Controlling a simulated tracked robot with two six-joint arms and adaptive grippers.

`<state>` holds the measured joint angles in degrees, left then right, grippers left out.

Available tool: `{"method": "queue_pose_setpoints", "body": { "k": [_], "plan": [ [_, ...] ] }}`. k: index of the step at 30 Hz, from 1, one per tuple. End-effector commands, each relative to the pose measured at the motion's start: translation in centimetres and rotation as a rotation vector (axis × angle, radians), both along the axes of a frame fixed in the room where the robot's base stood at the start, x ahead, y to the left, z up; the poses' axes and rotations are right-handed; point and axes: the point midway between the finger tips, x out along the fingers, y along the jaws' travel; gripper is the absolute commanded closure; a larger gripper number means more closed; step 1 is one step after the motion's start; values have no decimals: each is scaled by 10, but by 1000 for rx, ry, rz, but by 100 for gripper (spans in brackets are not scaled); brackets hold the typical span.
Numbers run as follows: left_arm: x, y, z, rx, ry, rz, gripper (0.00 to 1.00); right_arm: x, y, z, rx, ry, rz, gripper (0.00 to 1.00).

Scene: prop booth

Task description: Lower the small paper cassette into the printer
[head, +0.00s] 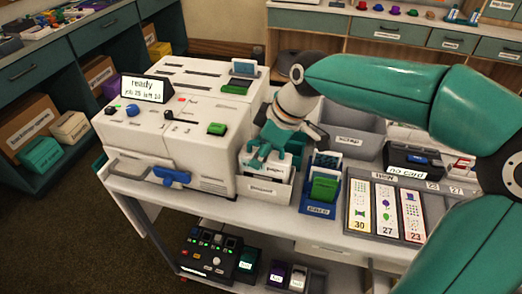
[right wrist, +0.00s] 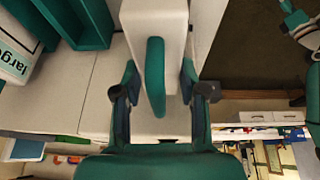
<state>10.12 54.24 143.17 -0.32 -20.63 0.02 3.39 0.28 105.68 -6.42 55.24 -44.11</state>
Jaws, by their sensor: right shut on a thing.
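The white printer (head: 165,120) stands on the left of the bench, with a lit "ready" display (head: 143,88) and several slots in its top. My right gripper (head: 265,158) points down just right of the printer. It is shut on the small white paper cassette (head: 274,170), over or in a white holder (head: 264,190); I cannot tell whether they touch. In the right wrist view my gripper's fingers (right wrist: 160,92) flank the cassette's white body (right wrist: 158,20) and its green handle (right wrist: 155,78). My left gripper is not in view.
A blue bin (head: 318,208) with a green-fronted item stands right of the holder. A tray of cards (head: 358,205) and a black "no card" device (head: 411,160) are further right. A grey bin (head: 345,142) is behind. A lower shelf holds a black control box (head: 210,254).

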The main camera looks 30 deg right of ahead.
Motion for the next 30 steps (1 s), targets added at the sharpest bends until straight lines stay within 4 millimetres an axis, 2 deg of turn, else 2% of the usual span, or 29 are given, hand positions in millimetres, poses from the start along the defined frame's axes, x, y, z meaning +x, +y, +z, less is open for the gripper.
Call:
{"method": "queue_pose_setpoints", "body": {
  "k": [11, 12, 17, 26, 30],
  "plan": [
    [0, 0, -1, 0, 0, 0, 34, 0, 0, -1, 1, -2, 0, 100],
    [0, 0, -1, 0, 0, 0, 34, 0, 0, -1, 1, -2, 0, 57],
    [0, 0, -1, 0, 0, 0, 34, 0, 0, -1, 0, -1, 0, 31],
    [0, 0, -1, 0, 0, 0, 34, 0, 0, -1, 0, 1, 0, 30],
    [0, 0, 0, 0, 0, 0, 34, -2, -2, 5, 0, -1, 0, 30]
  ]
}}
